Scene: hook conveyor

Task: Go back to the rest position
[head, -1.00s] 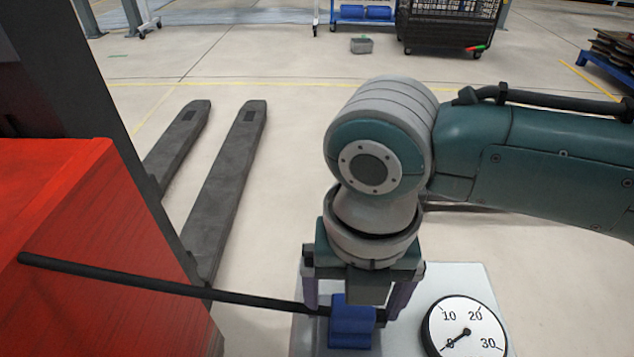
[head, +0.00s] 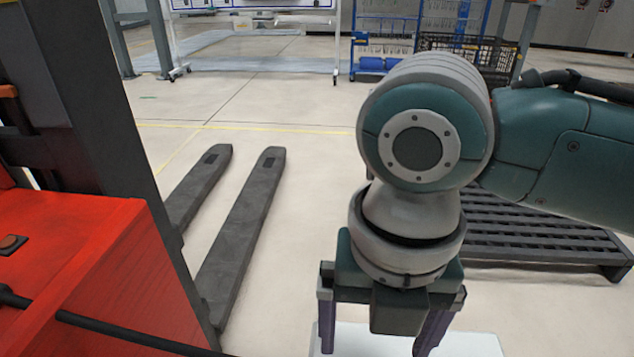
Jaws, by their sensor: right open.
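My right gripper (head: 378,345) hangs pointing down at the bottom centre of the head view. Its two purple fingers are apart, and nothing shows between them. Below it is a pale flat surface (head: 465,343), cut off by the lower picture edge. The blue block and the dial seen before are out of view. My left gripper is not in view.
A red machine (head: 80,270) with a dark upright post (head: 105,130) stands at the left. A black bar (head: 120,333) reaches from it. Two dark forks (head: 240,235) lie along the floor. A dark slatted pallet (head: 540,235) lies behind my right arm. Open floor (head: 290,210) lies between.

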